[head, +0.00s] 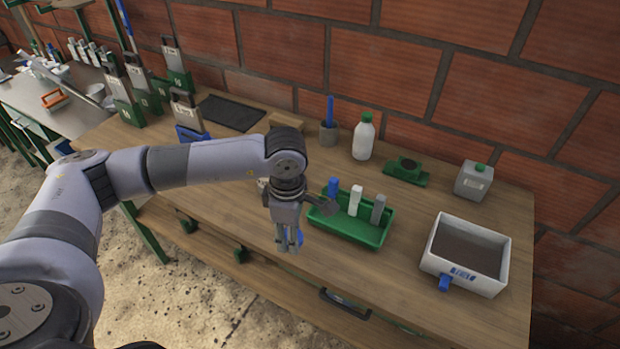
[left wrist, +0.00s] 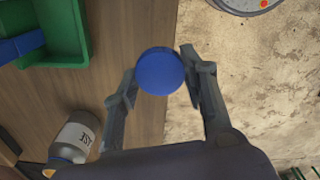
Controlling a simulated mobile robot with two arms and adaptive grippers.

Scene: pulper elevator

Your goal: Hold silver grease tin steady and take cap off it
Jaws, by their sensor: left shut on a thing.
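My left gripper (head: 290,246) points down at the front edge of the bench, in front of the green tray. It is shut on a round blue cap (left wrist: 160,71), which shows as a disc between the two fingertips in the left wrist view. A bit of blue also shows at the fingers in the head view. My right gripper is not in view.
The green tray (head: 345,231) holds blue, white and grey pieces. Behind it stand a white bottle (head: 363,137) and a grey cup (head: 329,134). A white box (head: 465,256) and a grey can (head: 473,181) are at right. The bench front between is clear.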

